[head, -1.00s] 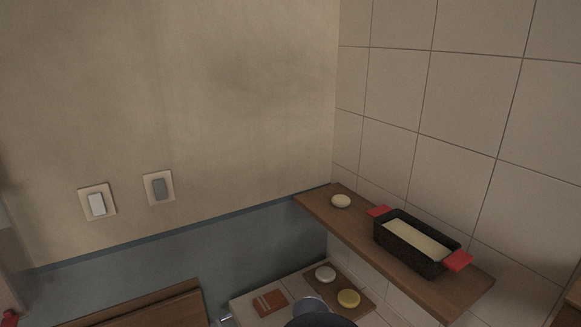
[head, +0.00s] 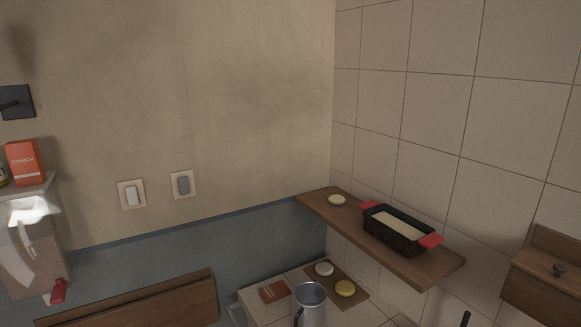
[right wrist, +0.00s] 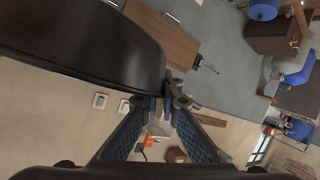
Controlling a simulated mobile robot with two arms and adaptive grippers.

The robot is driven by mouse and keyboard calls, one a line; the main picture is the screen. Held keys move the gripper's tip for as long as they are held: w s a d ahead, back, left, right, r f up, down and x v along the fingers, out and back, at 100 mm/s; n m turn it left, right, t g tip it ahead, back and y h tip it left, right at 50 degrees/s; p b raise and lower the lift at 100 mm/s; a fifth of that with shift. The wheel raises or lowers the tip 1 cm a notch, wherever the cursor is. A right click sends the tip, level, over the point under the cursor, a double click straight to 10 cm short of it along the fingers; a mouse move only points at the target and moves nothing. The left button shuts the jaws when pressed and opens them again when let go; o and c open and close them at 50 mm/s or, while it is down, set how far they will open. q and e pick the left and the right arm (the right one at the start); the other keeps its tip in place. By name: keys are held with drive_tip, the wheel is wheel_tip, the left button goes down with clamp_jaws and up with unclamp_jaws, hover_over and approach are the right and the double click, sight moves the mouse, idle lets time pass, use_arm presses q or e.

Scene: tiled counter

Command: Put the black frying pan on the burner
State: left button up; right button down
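The black frying pan (right wrist: 85,40) fills the upper left of the right wrist view, its dark rounded side close to the camera. My right gripper (right wrist: 166,102) has its two fingers nearly together at the pan's edge and appears shut on it. The pan is raised, with the floor and furniture far behind it. In the head view the pan is not clearly visible, and neither gripper shows. I cannot make out the burner in either view.
A wooden shelf (head: 435,270) on the tiled wall holds a black loaf pan (head: 385,237) with red handles. Below it a metal cylinder (head: 311,308) stands near a wooden board (head: 361,293). A starch box (head: 24,163) is at the left.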

drive_tip(key=shift+w+d+r+m+t+h, duration=0.1)
drive_tip(key=shift+w+d+m+t+h, duration=0.25)
drive_tip(key=shift+w+m, duration=0.2)
drive_tip(key=shift+w+d+r+m+t, duration=0.1)
drive_tip(key=shift+w+d+m+t, duration=0.05)
drive_tip(key=shift+d+m+t, duration=0.15)
drive_tip(key=shift+s+d+r+t+h, duration=0.1)
drive_tip(key=shift+s+r+t+h, duration=0.15)
drive_tip(key=shift+h, duration=0.2)
drive_tip(key=d+r+m+t+h, duration=0.1)
drive_tip(key=m+h, duration=0.1)
drive_tip(key=d+r+m+t+h, duration=0.1)
drive_tip(key=m, duration=0.1)
drive_tip(key=shift+s+d+r+t+h, duration=0.25)
drive_tip(key=shift+s+d+t+h, duration=0.05)
drive_tip(key=shift+s+d+h, duration=0.1)
drive_tip(key=d+r+m+g+h, duration=0.4)
drive_tip(key=d+r+m+h, duration=0.6)
drive_tip(key=m+h, duration=0.55)
use_arm(q)
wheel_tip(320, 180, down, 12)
drive_tip(key=b, duration=1.2)
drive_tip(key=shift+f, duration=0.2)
use_arm(e)
wheel_tip(320, 180, down, 14)
drive_tip(key=d, duration=0.1)
drive_tip(key=shift+d+r+h, duration=0.2)
drive_tip(key=shift+d+h, duration=0.05)
drive_tip(key=shift+h, duration=0.1)
